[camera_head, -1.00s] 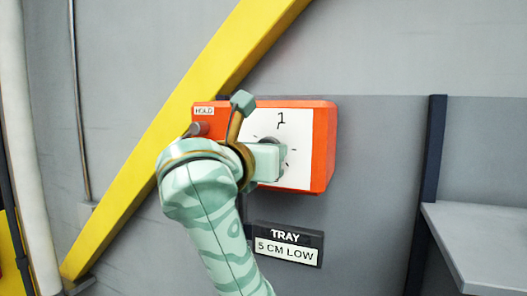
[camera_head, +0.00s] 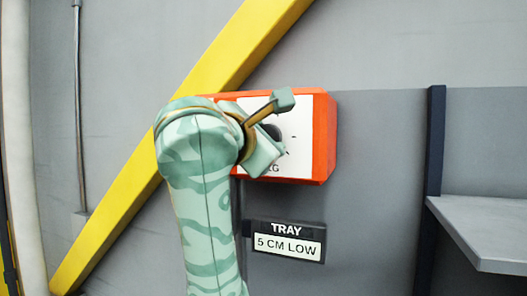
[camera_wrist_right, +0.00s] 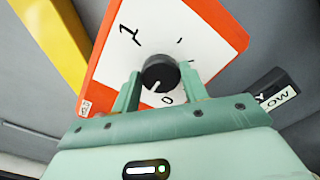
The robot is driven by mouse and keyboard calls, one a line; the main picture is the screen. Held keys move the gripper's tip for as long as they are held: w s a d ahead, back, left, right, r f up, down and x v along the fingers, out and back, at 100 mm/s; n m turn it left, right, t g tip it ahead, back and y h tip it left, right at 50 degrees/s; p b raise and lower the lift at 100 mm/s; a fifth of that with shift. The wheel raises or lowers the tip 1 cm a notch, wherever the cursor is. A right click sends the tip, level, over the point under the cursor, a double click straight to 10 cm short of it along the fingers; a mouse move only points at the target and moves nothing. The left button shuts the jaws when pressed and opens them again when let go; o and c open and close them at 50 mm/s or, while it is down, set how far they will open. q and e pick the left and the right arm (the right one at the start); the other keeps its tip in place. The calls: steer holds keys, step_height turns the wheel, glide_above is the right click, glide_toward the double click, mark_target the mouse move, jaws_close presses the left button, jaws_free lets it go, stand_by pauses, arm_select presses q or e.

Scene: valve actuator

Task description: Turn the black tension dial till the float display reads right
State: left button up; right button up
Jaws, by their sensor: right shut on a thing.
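The black tension dial (camera_wrist_right: 158,72) sits on the white face (camera_wrist_right: 150,35) of an orange box, between my right gripper's fingers in the right wrist view. A white mark on the dial points toward the low edge, a little left of the printed 0. My right gripper (camera_head: 272,129) is shut on the dial and tilted, and hides part of it in the head view. The float display (camera_head: 288,241) below the box reads "TRAY 5 CM LOW". My left gripper is not in view.
The orange box (camera_head: 325,140) is fixed on a grey wall. A yellow diagonal beam (camera_head: 120,202) runs behind my right arm. A grey shelf (camera_head: 490,225) and dark post (camera_head: 432,165) stand at the right. The wall between the box and post is clear.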

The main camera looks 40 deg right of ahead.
steer(key=m+b, duration=0.2)
steer(key=m, duration=0.5)
steer(key=m+b, duration=0.3)
steer(key=m, duration=0.4)
steer(key=m+b, duration=0.2)
steer(key=m, duration=0.5)
steer(key=shift+f+b, duration=0.35)
steer(key=shift+f, duration=0.05)
steer(key=o, duration=1)
steer(key=shift+r, duration=0.1)
